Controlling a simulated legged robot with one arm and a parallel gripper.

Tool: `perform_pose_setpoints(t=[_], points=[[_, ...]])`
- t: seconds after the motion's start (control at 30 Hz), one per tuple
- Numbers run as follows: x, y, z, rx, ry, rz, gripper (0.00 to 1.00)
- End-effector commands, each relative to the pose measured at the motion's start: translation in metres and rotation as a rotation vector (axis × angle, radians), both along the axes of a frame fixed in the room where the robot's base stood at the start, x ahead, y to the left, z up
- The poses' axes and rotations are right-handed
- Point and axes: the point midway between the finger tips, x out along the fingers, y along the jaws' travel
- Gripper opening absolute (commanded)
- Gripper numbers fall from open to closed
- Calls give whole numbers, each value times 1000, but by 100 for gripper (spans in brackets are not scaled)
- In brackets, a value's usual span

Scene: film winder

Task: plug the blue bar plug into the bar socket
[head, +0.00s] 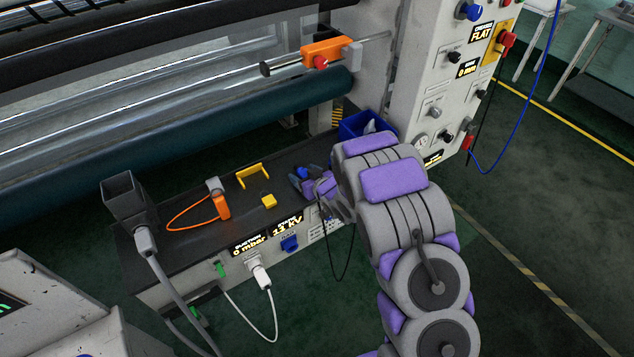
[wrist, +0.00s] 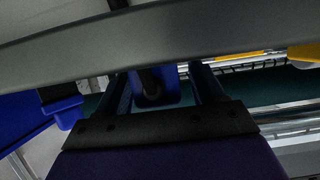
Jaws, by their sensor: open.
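The blue bar plug appears to be the blue block at my gripper (head: 310,182), above the right part of the dark bench top; my arm partly hides it in the head view. In the wrist view, a blue block (wrist: 172,90) with a dark round part, probably this plug, sits between the two open fingers (wrist: 163,92). I cannot tell whether they touch it. A black cable (head: 333,270) hangs in a loop below my gripper. A blue fitting (head: 290,243) on the bench's front face, under the 13 kV display (head: 287,226), looks like the bar socket.
A white plug (head: 257,272) with a white cable is in the front face. An orange cabled piece (head: 221,206), yellow parts (head: 268,201) and a dark funnel (head: 124,195) stand on the bench. A blue bin (head: 356,126) is behind my gripper. A roller (head: 230,125) runs behind the bench.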

Motion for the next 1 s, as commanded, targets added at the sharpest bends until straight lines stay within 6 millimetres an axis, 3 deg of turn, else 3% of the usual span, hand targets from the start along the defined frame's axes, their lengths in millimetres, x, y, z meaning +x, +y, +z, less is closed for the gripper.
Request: perform_pose_setpoints(t=[0.07, 0.33, 0.83, 1.0], points=[[-1, -1, -2, 0, 0, 0, 68], [-40, -30, 32, -1, 3, -4, 68], [-111, -77, 66, -1, 2, -2, 68], [-117, -80, 68, 4, 11, -1, 68]])
